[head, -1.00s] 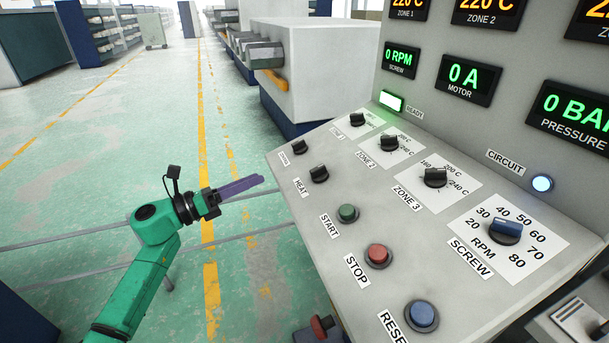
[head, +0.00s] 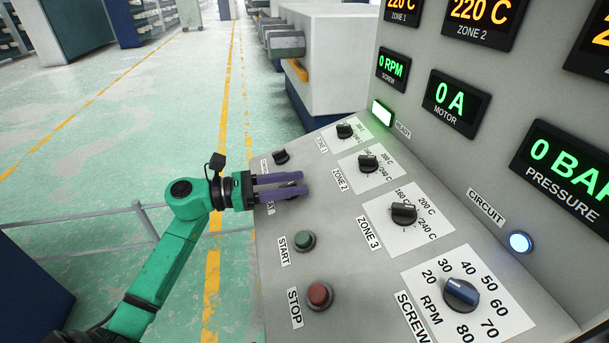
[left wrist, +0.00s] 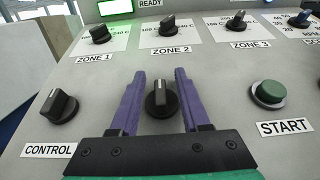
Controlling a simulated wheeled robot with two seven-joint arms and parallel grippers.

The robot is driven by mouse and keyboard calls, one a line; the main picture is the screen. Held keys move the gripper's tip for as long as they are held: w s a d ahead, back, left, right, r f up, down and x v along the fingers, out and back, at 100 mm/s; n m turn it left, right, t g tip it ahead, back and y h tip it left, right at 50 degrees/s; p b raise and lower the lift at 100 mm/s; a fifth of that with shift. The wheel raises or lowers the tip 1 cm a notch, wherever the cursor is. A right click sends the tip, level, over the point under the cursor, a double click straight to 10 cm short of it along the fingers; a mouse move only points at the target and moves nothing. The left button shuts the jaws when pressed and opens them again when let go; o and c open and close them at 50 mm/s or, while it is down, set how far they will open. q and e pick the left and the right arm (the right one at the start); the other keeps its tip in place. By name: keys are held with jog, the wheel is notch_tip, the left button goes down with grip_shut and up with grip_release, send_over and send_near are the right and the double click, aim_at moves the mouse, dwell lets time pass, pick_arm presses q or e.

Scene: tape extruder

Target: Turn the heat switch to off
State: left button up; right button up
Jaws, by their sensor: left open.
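The heat switch (left wrist: 161,100) is a black rotary knob with a pale pointer line. In the left wrist view it sits between the two purple fingers of my open left gripper (left wrist: 157,88), with a gap visible on each side. Its pointer line runs roughly straight up in that view. In the head view my left gripper (head: 303,185) reaches over the panel's left edge, and its fingers cover much of the heat switch (head: 291,193) and its label. I cannot tell whether the fingers touch the knob. My right gripper is not in view.
The control switch (left wrist: 58,106) is left of the gripper, and the green start button (left wrist: 269,94) is right of it. Zone knobs (head: 368,163) lie farther up the panel. The red stop button (head: 318,296) is nearer. A railing (head: 140,222) stands left of the panel.

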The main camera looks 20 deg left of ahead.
pick_arm(q)
jog(key=shift+s+a, duration=0.2)
jog(key=shift+c, duration=1.2)
grip_shut()
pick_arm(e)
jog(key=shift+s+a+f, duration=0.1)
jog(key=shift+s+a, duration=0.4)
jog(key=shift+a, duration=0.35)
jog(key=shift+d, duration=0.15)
